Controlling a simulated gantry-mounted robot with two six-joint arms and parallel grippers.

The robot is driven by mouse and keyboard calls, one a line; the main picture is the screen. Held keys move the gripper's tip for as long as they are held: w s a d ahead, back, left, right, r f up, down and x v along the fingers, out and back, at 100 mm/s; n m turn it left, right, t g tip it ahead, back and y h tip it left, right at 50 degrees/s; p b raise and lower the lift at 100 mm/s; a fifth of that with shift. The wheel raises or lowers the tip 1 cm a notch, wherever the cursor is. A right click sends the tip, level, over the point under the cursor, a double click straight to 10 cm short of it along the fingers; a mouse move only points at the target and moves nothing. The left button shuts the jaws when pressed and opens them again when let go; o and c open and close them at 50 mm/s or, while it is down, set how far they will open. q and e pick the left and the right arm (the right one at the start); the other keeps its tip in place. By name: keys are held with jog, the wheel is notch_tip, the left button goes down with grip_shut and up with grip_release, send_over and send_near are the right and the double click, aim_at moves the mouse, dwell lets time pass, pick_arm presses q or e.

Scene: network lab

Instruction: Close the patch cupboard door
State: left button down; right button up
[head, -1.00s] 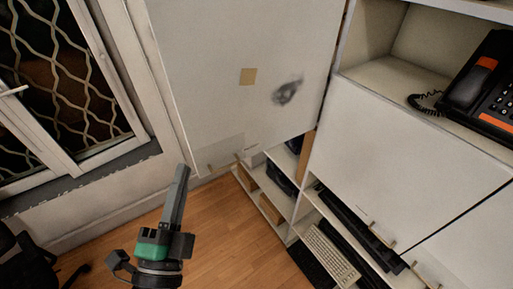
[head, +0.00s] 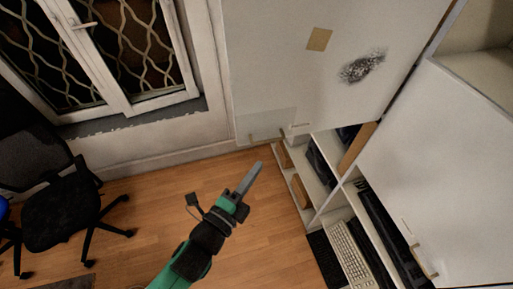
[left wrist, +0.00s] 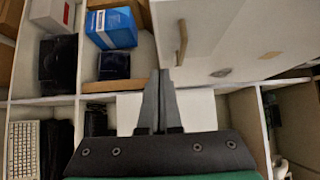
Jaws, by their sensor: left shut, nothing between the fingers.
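The patch cupboard door (head: 290,85) is a large white panel with a tan label and a dark smudge. It stands open, swung out from the shelves. Its small handle (head: 262,135) is near the lower edge, and the handle also shows in the left wrist view (left wrist: 181,42). My left gripper (head: 258,167) is shut and empty, just below the door's lower edge in the head view. In the left wrist view its fingertips (left wrist: 160,76) are close to the door's edge, below the handle; I cannot tell whether they touch it. My right gripper is out of view.
Open shelves (head: 318,170) hold boxes and dark equipment, with a blue box (left wrist: 111,28) in the wrist view. A keyboard (head: 350,255) lies lower. Another white door (head: 440,150) is at right. Chair (head: 62,200) and barred window are at left. The wooden floor is mostly clear.

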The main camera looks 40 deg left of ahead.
pick_arm(q)
jog(key=w+a+p, duration=0.1)
jog(key=w+a, duration=0.3)
jog(key=shift+w, duration=0.35)
jog(key=shift+w+a, duration=0.1)
jog(key=shift+a, duration=0.05)
